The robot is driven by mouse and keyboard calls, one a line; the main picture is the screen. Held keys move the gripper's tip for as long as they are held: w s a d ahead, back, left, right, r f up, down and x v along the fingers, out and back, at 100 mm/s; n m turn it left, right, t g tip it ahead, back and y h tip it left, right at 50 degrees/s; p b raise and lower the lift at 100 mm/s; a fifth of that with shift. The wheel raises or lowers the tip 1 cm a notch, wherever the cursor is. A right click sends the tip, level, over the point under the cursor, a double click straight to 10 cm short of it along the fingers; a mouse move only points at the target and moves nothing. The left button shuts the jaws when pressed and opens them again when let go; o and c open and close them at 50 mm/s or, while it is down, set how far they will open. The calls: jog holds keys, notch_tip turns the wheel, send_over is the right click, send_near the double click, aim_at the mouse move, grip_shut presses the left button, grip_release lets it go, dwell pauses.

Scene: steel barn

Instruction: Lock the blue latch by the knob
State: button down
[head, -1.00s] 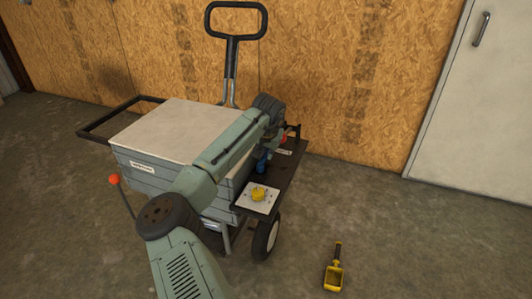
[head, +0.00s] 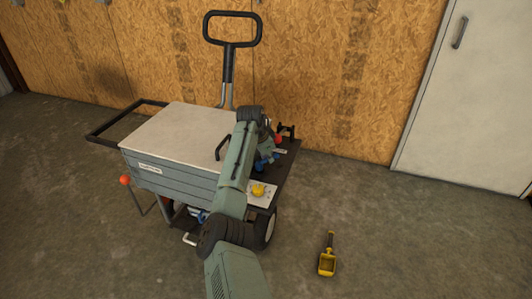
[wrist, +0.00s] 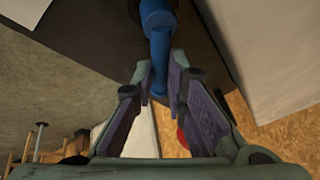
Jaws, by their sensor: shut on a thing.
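The blue latch (head: 262,163) is on the dark side shelf of the grey cart, partly hidden by my arm in the head view. In the wrist view the latch (wrist: 161,18) has a thick round blue body at the top, and a blue bar runs from it down between my fingers. My gripper (wrist: 160,82) is shut on the end of this bar, one finger on each side. The fingers hide part of the knob. In the head view my gripper is small and its fingers are hard to make out.
A yellow knob (head: 258,190) on a white plate sits nearer on the shelf. A red part (head: 278,140) is just behind the latch. The cart's lid (head: 180,130) lies left of my arm.

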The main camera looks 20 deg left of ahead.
jog(key=m, duration=0.2)
jog(key=s+m+h+b, duration=0.1)
jog(key=m, duration=0.1)
jog(key=d+m+g+h, duration=0.1)
jog(key=shift+s+f+m+b, duration=0.1)
jog(key=shift+s+m+b, duration=0.2)
jog(key=shift+m+b, duration=0.1)
jog(key=shift+s+d+m+g+h+b, duration=0.1)
jog(key=shift+s+m+g+h+b, duration=0.2)
jog(key=shift+m+b, duration=0.4)
jog(key=shift+s+a+m+g+h+b, duration=0.15)
jog(key=shift+s+m+g+b, duration=0.15)
jog(key=shift+m, duration=0.65)
jog(key=shift+s+d+m+g+h+b, duration=0.2)
jog(key=shift+m+g+h+b, duration=0.1)
jog(key=shift+m+b, duration=0.45)
jog(key=shift+s, duration=0.1)
jog(key=c, duration=1.9)
grip_release()
jog(key=v, duration=0.7)
jog(key=shift+r, duration=0.4)
